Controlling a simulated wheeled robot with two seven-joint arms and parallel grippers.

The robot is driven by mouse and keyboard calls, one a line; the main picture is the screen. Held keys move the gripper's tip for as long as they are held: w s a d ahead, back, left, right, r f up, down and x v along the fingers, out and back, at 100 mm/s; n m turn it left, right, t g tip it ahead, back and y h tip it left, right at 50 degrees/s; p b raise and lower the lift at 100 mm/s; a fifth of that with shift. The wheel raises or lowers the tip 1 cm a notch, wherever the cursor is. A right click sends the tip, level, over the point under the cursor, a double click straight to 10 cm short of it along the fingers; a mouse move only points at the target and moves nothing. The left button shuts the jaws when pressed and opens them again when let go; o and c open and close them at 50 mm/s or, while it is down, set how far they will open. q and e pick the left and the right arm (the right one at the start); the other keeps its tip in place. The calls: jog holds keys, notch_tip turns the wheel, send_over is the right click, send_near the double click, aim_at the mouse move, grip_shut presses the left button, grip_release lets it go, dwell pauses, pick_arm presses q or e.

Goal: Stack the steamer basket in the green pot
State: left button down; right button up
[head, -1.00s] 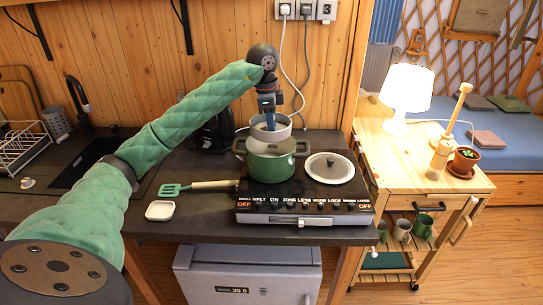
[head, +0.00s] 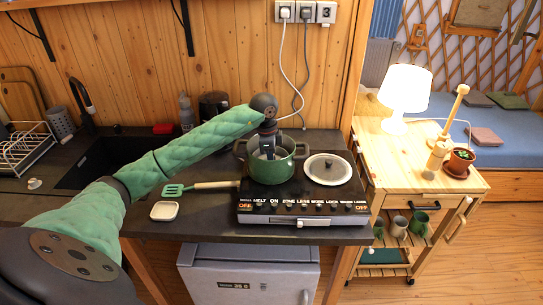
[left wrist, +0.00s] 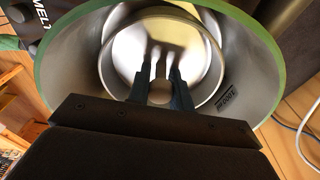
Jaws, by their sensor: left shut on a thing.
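The green pot (head: 272,168) stands upright on the stove, with a handle at each side. In the left wrist view its green rim (left wrist: 262,42) circles the picture. The silver steamer basket (left wrist: 196,48) is down inside the pot, and the pot wall hides most of it in the head view. My left gripper (left wrist: 159,78) reaches down into the pot and is shut on the steamer basket, near its middle; in the head view the gripper (head: 267,150) is partly hidden by the pot's near wall. My right gripper is in neither view.
A green spatula (head: 200,187) and a small white dish (head: 164,211) lie to the left. A wooden side table (head: 410,165) with a lamp (head: 405,92) stands at the right.

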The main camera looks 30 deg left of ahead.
pick_arm(q)
jog(key=shift+f, duration=0.25)
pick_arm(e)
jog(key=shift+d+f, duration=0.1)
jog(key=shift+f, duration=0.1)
pick_arm(q)
jog(key=shift+f, duration=0.3)
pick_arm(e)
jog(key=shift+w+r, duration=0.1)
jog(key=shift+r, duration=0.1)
pick_arm(q)
jog(key=c, duration=1.3)
grip_release()
jog(key=shift+o, duration=0.2)
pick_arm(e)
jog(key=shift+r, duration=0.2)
pick_arm(q)
jog(key=shift+r, duration=0.1)
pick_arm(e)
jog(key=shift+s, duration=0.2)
